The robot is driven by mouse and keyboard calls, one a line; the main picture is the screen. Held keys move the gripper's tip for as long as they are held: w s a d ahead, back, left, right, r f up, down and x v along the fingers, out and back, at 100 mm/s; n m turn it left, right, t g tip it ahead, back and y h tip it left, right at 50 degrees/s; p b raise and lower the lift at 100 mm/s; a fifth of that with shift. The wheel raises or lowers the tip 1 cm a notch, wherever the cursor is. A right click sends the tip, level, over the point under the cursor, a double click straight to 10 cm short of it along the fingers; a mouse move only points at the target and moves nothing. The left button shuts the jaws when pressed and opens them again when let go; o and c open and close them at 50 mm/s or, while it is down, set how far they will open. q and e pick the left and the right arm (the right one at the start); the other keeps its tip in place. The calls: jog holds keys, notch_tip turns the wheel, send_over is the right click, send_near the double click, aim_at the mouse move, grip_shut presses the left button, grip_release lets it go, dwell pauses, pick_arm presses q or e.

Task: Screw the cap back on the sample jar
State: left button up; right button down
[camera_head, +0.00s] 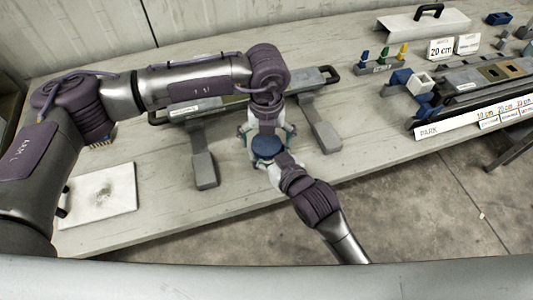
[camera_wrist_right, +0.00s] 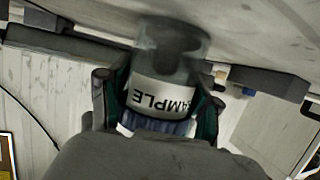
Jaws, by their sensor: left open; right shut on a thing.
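The sample jar (camera_wrist_right: 165,92) shows in the right wrist view with its SAMPLE label upside down in the picture. Whether the cap is threaded on cannot be told. In the head view the blue cap (camera_head: 266,147) is between my two grippers and hides most of the jar. My right gripper (camera_head: 270,158) is shut on the jar, its fingers on both sides. My left gripper (camera_head: 267,132) is open, right beside the cap.
A long dark tray with handles (camera_head: 320,80) on grey supports (camera_head: 203,165) lies behind my grippers. A white plate (camera_head: 100,195) lies at the left. Coloured pegs (camera_head: 383,54), a white 20 cm sign (camera_head: 440,49) and a PARK rack (camera_head: 450,127) are at the right.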

pick_arm(q)
jog(key=shift+r, duration=2.25)
jog(key=shift+c, duration=0.3)
notch_tip(320, 180, up, 4)
jog(key=n, duration=0.3)
jog(key=shift+f, duration=0.25)
jog(key=shift+f, duration=4.05)
